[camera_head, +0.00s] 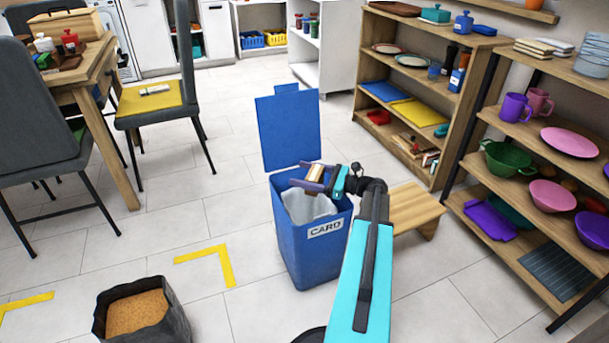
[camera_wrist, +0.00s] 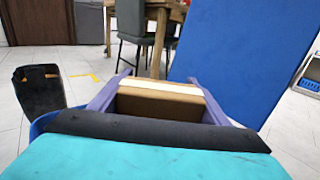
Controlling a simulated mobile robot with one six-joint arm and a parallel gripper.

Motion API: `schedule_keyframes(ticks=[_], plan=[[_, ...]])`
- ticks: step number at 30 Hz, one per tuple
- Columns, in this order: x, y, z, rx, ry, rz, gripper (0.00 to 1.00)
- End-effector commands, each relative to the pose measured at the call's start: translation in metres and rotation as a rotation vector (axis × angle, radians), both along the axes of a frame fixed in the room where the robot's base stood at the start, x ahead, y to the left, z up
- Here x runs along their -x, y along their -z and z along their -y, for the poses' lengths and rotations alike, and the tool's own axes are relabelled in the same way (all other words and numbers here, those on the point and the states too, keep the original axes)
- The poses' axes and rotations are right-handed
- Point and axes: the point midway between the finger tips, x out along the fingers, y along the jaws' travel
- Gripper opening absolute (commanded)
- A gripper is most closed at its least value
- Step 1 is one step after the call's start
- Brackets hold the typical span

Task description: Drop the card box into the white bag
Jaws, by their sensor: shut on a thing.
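The card box (camera_head: 317,173) is small and brown with a pale band. My gripper (camera_head: 314,181) is shut on it and holds it above the open blue bin (camera_head: 303,256) marked CARD. In the wrist view the box (camera_wrist: 160,101) sits between the two purple fingers. The white bag (camera_head: 311,208) lines the inside of the bin, below the gripper. Part of the bag is hidden by the gripper and the bin's front wall. The blue lid (camera_head: 288,130) stands upright at the bin's back.
A dark sack with tan contents (camera_head: 138,312) stands at the front left. A low wooden stool (camera_head: 414,209) is just right of the bin. Loaded shelves (camera_head: 500,130) line the right side. Yellow tape (camera_head: 206,254) marks the clear floor to the left.

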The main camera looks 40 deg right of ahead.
Motion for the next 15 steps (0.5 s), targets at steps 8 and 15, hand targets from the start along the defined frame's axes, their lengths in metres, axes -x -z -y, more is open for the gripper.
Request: schedule_keyframes(ticks=[8,15], plan=[[0.0000,0.0007,0.0000,0.000,0.000,0.000,0.48],[0.0000,0.0008,0.0000,0.000,0.000,0.000,0.92]])
